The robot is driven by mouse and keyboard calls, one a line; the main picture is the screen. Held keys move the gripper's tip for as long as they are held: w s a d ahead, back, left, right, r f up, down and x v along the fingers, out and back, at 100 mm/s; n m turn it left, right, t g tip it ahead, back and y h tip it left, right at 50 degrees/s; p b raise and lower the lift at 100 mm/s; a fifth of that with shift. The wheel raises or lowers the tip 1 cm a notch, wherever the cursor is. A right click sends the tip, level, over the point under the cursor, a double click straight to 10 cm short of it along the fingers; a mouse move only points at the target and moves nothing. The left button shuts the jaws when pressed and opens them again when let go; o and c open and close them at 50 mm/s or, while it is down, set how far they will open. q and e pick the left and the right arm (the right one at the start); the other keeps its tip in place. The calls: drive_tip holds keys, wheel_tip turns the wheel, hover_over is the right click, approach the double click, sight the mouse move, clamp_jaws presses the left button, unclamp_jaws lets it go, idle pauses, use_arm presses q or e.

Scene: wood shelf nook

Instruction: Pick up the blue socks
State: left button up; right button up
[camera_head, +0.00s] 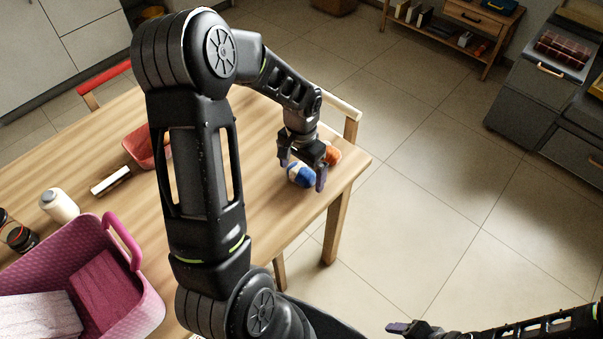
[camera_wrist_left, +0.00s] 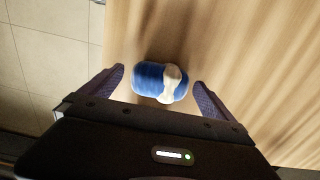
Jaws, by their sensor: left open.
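The blue socks (camera_head: 301,175) are a small rolled bundle, blue with a cream part, on the wooden table near its right corner. In the left wrist view the bundle (camera_wrist_left: 155,81) lies between and just ahead of the two fingers. My left gripper (camera_head: 303,176) is open, pointing down over the socks, with a finger on either side; it also shows in the left wrist view (camera_wrist_left: 158,82). Whether the fingers touch the socks I cannot tell. My right gripper (camera_head: 398,328) is at the bottom of the head view, off the table, and only partly visible.
An orange item (camera_head: 332,154) lies close behind the socks. A pink basket (camera_head: 145,290) with folded cloths, a white bottle (camera_head: 60,206), dark jars (camera_head: 17,237) and a red tray (camera_head: 140,150) are farther left on the table (camera_head: 270,215). A chair (camera_head: 345,108) stands behind.

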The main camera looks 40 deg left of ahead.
sight(302, 169)
use_arm(q)
drive_tip(key=shift+c, duration=0.2)
drive_tip(key=c, duration=1.3)
drive_tip(key=shift+c, duration=0.2)
drive_tip(key=shift+r, duration=0.1)
wheel_tip(302, 169, up, 10)
drive_tip(key=shift+f+b, duration=0.1)
drive_tip(key=shift+b, duration=0.2)
